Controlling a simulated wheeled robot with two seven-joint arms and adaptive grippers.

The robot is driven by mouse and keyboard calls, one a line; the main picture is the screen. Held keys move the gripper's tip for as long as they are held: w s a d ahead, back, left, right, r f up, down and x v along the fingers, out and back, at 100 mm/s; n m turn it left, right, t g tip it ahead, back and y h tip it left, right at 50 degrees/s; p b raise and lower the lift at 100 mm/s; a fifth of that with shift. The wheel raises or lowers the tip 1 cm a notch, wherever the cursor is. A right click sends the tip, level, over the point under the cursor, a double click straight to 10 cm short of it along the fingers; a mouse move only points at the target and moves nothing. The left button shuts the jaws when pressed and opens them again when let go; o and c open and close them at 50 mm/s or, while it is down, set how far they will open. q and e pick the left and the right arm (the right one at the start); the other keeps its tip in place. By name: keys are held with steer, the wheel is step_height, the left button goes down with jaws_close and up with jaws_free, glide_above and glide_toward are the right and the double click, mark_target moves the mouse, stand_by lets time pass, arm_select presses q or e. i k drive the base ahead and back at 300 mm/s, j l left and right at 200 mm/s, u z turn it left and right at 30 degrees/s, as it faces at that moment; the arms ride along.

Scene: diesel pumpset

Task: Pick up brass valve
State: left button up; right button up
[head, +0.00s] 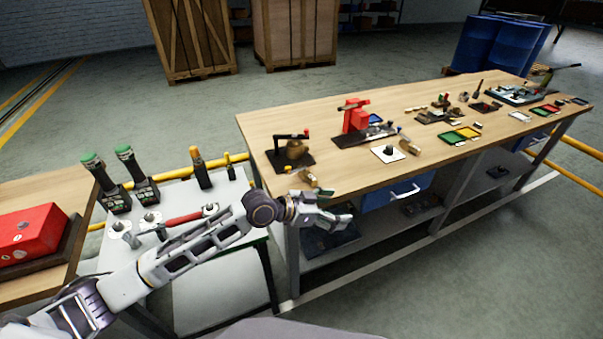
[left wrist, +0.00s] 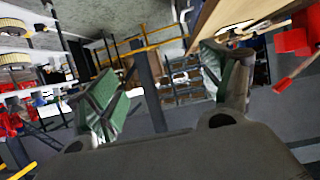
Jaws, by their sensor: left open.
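Small brass-coloured pieces (head: 309,179) lie near the front left corner of the long workbench (head: 370,186); they are too small to tell whether one is the brass valve. A larger brownish-brass round body (head: 296,149) sits on a black plate with a black arm behind them. My left gripper (head: 345,216) is beside the bench's front left edge, to the right of and nearer than the small brass pieces. In the left wrist view, its green-padded fingers (left wrist: 165,92) are spread wide with nothing between them. My right gripper is in neither view.
A red press (head: 355,116), a white plate (head: 388,153) and colored trays (head: 460,136) stand farther along the bench. A side table (head: 185,196) with upright tools is to the left, beside a red box (head: 30,232). A blue drawer (head: 402,189) hangs under the bench.

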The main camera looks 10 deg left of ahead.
mark_target(307, 175)
steer(key=i+j, duration=0.15)
steer(key=j, duration=0.15)
steer(key=i+j, duration=0.15)
steer(key=j, duration=0.2)
steer(key=i+j, duration=0.15)
steer(key=j, duration=0.15)
steer(key=i+j, duration=0.1)
steer(key=j, duration=0.25)
